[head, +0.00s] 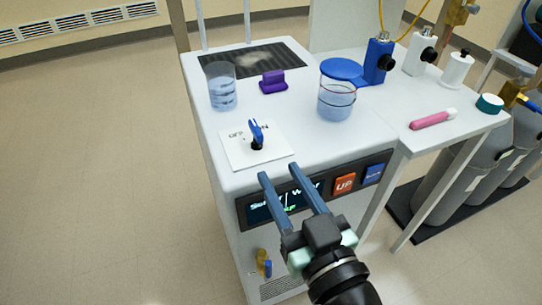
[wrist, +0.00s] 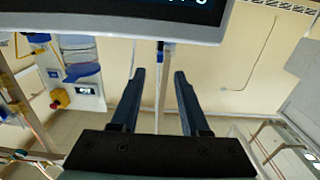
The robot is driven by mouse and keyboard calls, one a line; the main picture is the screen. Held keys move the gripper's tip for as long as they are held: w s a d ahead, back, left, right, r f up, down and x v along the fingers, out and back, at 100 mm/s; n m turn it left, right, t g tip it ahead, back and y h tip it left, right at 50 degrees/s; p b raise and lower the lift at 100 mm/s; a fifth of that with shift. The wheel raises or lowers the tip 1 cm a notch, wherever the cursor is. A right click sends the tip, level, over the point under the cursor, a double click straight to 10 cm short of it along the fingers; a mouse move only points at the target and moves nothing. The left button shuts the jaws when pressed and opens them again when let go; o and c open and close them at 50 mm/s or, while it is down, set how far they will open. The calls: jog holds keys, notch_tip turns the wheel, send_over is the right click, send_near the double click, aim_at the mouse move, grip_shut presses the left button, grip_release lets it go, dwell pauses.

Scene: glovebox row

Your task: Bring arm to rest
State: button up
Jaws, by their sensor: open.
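My gripper (head: 286,183) is open and empty in the head view, its two long blue-grey fingers parallel. It is by the front edge of the white bench unit (head: 290,135), in front of or just above the display panel (head: 268,207). In the wrist view, my gripper (wrist: 158,72) shows its two fingers apart with nothing between them. A white plate with a blue-handled switch (head: 257,133) lies on the bench top beyond the fingertips.
A beaker of liquid (head: 222,90), a purple block (head: 272,82) and a larger beaker (head: 337,102) stand on the bench. A pink tube (head: 433,119) lies on the right-hand table. Grey cylinders (head: 480,155) stand at right. The floor (head: 100,180) at left is clear.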

jog(key=shift+s+d, duration=0.25)
jog(key=shift+s, duration=0.45)
